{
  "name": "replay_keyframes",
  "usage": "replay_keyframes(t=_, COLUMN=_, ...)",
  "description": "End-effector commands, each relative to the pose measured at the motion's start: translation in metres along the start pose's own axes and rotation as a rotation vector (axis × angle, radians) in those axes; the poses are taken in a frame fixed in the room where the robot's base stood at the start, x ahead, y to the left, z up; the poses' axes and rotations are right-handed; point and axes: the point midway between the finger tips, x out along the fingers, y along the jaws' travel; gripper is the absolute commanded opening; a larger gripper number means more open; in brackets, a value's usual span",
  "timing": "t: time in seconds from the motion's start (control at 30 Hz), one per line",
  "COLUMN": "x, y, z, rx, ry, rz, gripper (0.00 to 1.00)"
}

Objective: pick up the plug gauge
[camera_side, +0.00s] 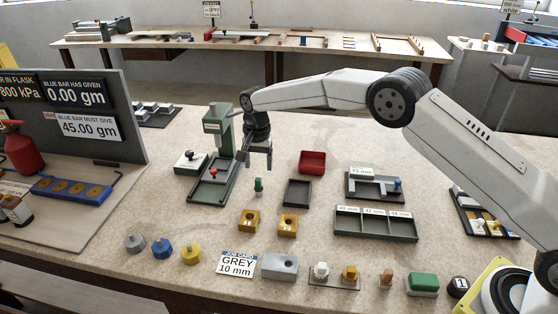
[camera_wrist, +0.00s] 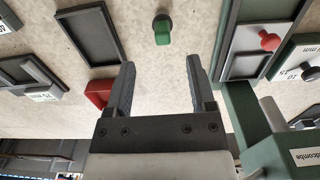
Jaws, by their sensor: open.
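A small green-handled piece (camera_side: 258,186), which looks like the plug gauge, stands on the bench in front of the green press. It also shows in the wrist view (camera_wrist: 162,30), just beyond and between my fingertips. My gripper (camera_side: 259,164) points down above and slightly behind it in the side view. In the wrist view my gripper (camera_wrist: 160,65) has its two dark fingers wide apart with nothing between them. The gauge is clear of both fingers, and its lower end is hard to make out.
The green press (camera_side: 212,160) stands close on the left of my gripper. An empty dark tray (camera_side: 298,193) and a red bin (camera_side: 312,162) are to the right. Two brass blocks with holes (camera_side: 249,220) sit nearer the front. Bare bench surrounds the green piece.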

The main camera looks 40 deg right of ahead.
Motion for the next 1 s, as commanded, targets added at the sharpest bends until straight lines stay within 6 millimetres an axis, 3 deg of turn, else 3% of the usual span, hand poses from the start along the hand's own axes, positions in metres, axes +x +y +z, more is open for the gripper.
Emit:
replay_keyframes(t=0.83, x=0.030, y=-0.001, z=0.000, rx=0.003, ry=-0.001, rz=0.001, gripper=0.71)
replay_keyframes(t=1.0, x=0.045, y=-0.002, z=0.001, rx=0.003, ry=-0.001, rz=0.002, gripper=0.71)
